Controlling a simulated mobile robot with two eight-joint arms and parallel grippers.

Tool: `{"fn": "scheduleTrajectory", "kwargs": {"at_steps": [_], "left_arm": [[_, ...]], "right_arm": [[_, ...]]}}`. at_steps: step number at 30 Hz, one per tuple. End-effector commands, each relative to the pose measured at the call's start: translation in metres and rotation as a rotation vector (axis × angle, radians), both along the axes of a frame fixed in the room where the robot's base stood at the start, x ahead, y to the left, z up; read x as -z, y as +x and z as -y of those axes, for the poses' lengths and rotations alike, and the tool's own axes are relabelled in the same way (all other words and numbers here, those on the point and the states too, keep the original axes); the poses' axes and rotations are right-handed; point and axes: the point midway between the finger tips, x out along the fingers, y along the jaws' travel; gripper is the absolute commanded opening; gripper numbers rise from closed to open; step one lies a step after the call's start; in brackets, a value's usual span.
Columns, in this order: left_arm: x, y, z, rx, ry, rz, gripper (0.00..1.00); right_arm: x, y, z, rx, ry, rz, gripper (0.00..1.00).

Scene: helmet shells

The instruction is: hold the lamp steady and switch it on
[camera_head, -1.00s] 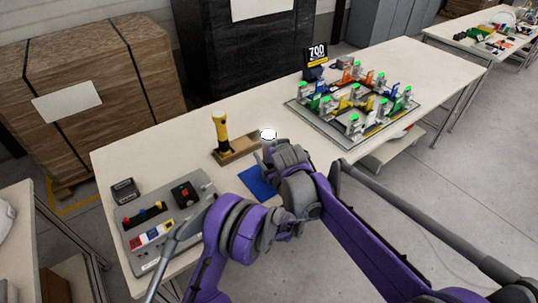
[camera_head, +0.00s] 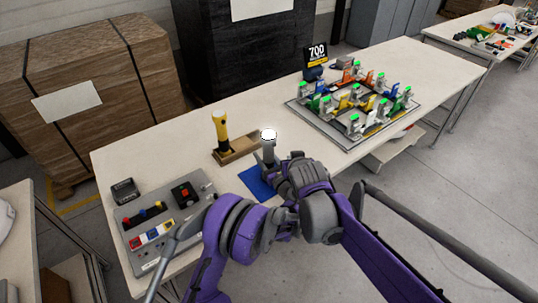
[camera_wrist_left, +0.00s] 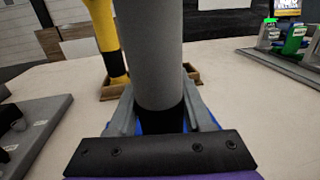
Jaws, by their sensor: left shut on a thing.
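In the left wrist view the lamp (camera_wrist_left: 150,50) fills the middle as a grey tube with a black lower band. My left gripper (camera_wrist_left: 163,120) is shut around it, with a finger on each side; in the head view the arms mostly hide this grip. My right arm's grey wrist (camera_head: 302,172) is just right of the lamp; its fingertips cannot be made out.
A yellow and black torch (camera_head: 221,130) stands in a wooden holder (camera_head: 238,149) behind the lamp. A grey panel with switches (camera_head: 150,250) lies at left. A board with coloured fixtures (camera_head: 340,128) and a "700" sign (camera_head: 316,55) are at right. The table's back middle is clear.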

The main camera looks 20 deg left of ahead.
Motion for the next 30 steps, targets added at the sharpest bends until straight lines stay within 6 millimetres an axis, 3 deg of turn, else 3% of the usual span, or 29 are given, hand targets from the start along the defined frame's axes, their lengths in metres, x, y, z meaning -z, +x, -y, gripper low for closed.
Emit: {"fn": "scheduleTrajectory", "kwargs": {"at_steps": [10, 11, 16, 26, 30], "left_arm": [[0.000, 0.000, 0.000, 0.000, 0.000, 0.000, 0.00], [0.000, 0.000, 0.000, 0.000, 0.000, 0.000, 0.54], [0.000, 0.000, 0.000, 0.000, 0.000, 0.000, 0.84], [0.000, -0.001, 0.001, 0.000, 0.000, 0.000, 0.85], [0.000, -0.011, 0.012, 0.003, 0.000, 0.000, 0.85]], "right_arm": [[0.000, -0.004, 0.006, 0.000, -0.002, 0.000, 0.00], [0.000, -0.004, 0.006, 0.000, -0.002, 0.000, 0.00], [0.000, -0.004, 0.005, 0.000, -0.002, 0.000, 0.00], [0.000, -0.004, 0.005, 0.000, -0.002, 0.000, 0.00], [0.000, -0.004, 0.005, 0.000, -0.002, 0.000, 0.00]]}}
